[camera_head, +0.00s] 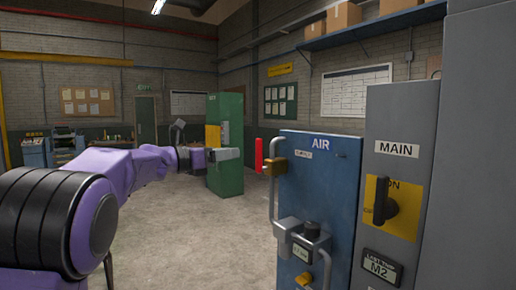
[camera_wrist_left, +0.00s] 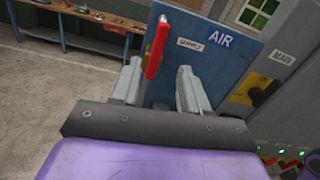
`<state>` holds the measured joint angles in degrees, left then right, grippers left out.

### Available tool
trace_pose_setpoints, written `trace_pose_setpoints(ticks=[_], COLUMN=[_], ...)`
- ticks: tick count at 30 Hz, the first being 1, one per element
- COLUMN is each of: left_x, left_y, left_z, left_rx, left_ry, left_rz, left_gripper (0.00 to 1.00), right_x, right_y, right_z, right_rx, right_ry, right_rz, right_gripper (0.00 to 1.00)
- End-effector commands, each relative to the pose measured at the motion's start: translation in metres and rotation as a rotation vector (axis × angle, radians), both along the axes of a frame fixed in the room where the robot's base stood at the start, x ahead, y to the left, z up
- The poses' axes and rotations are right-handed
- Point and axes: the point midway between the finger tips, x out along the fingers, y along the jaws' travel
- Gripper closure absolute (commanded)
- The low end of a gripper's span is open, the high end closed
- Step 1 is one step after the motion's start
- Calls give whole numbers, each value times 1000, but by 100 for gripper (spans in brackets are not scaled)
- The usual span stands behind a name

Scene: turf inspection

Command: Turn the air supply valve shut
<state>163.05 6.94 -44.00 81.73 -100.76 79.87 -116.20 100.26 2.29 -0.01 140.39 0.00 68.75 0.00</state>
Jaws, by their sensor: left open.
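The air supply valve has a red lever handle (camera_head: 259,153), standing upright, on a brass body (camera_head: 275,167) at the left edge of the blue AIR panel (camera_head: 325,180). A grey pipe runs down from the valve. My left gripper (camera_head: 228,154) is open and empty, just left of the handle, with a small gap showing in the head view. In the left wrist view the red handle (camera_wrist_left: 157,45) appears between the spread fingers (camera_wrist_left: 158,76), closer to the left finger. My right gripper is not in view.
A grey MAIN cabinet (camera_head: 398,150) with a black knob on a yellow plate (camera_head: 383,205) stands right of the blue panel. A green cabinet (camera_head: 232,125) stands behind my gripper. The concrete floor (camera_head: 190,235) between is clear.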

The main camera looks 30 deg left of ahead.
Motion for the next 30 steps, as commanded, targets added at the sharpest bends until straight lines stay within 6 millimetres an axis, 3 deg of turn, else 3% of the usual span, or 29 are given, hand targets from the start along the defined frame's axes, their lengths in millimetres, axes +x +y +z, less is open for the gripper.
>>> trace_pose_setpoints(ticks=[5, 12, 18, 29, 30], left_x=[10, 58, 90, 98, 98], left_y=[-6, -26, -39, -42, -43], left_z=[0, 5, 1, -3, -3], left_rx=[120, 116, 115, 113, 113], left_ry=[-22, -20, -21, -22, -22], left_rz=[-9, -10, -7, -7, -7], left_gripper=[55, 55, 55, 55, 68], right_x=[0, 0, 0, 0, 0], right_y=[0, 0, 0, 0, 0], right_z=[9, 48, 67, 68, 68], right_rx=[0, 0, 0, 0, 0], right_ry=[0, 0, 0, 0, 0], right_rz=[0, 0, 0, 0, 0], right_gripper=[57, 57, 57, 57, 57])
